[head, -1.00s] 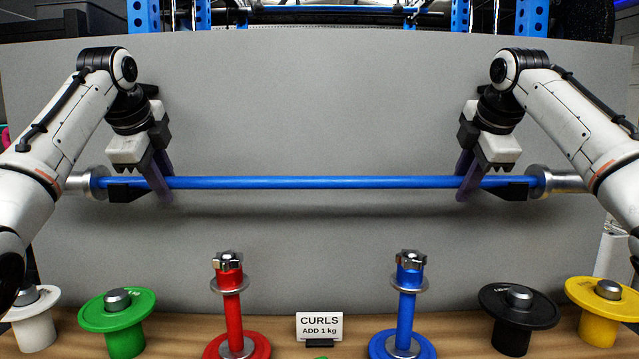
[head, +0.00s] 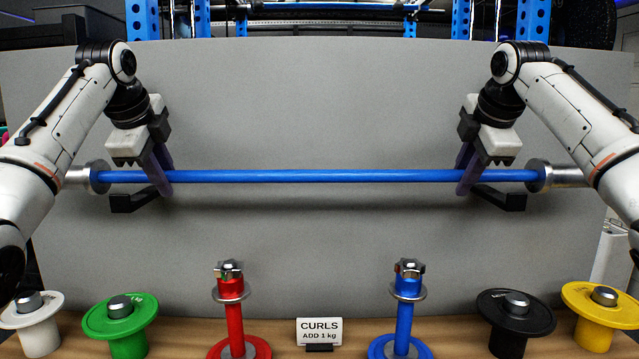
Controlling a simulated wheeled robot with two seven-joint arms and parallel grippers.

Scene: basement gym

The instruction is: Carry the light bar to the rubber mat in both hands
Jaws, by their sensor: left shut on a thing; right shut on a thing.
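The light bar (head: 320,176) is a long blue rod with silver sleeves at both ends. It is level in front of a grey panel in the head view. My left gripper (head: 160,178) is shut on the bar near its left end. My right gripper (head: 467,176) is shut on it near its right end. The bar sits a little above two black hooks, the left hook (head: 133,200) and the right hook (head: 502,200). I cannot make out the rubber mat in this view.
Below the bar is a wooden surface (head: 275,330). On it stand a red post (head: 234,315), a blue post (head: 404,318), a sign (head: 319,330) reading "CURLS ADD 1 kg", and white, green (head: 120,318), black (head: 516,315) and yellow (head: 603,310) weights. The grey panel (head: 320,110) stands close behind.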

